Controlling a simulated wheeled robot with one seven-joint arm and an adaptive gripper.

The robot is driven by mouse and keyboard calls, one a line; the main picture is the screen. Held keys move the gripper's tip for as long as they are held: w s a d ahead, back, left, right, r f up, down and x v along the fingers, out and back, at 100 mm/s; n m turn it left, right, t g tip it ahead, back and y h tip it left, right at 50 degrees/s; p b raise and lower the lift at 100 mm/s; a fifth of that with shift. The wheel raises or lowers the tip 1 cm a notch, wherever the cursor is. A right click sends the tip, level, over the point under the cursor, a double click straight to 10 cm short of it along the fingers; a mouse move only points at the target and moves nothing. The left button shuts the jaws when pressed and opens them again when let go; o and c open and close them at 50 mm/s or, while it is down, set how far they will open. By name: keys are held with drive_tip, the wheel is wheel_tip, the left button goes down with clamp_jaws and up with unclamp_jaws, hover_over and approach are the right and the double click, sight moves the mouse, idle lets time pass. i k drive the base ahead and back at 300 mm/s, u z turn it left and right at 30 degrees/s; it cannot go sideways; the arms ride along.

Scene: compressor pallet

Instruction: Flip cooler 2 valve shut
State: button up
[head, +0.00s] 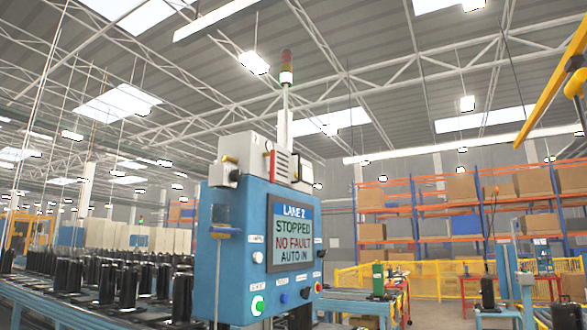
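My gripper is not in view. No part labelled as cooler 2 or its valve can be made out in the head view. A blue control cabinet (232,275) stands upright near the middle. Its screen (290,234) reads LANE 2, STOPPED, NO FAULT, AUTO IN. A pale box (236,152) and a narrow unit with a red part (270,163) sit on top of the cabinet. A small yellowish part (225,232) shows on its left face. I cannot tell whether any of these is the valve.
Several black cylinders (128,284) stand in rows on a conveyor at left. A lit green button (257,305) is low on the cabinet. A signal tower (287,75) rises above it. Yellow fencing (350,277) and orange racks with boxes (461,188) stand behind at right.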

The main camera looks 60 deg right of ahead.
sight(272, 166)
drive_tip(key=z, duration=1.4)
drive_tip(key=i, duration=0.9)
drive_tip(key=z, duration=1.4)
drive_tip(key=k, duration=1)
drive_tip(key=u, duration=0.95)
drive_tip(key=i, duration=0.15)
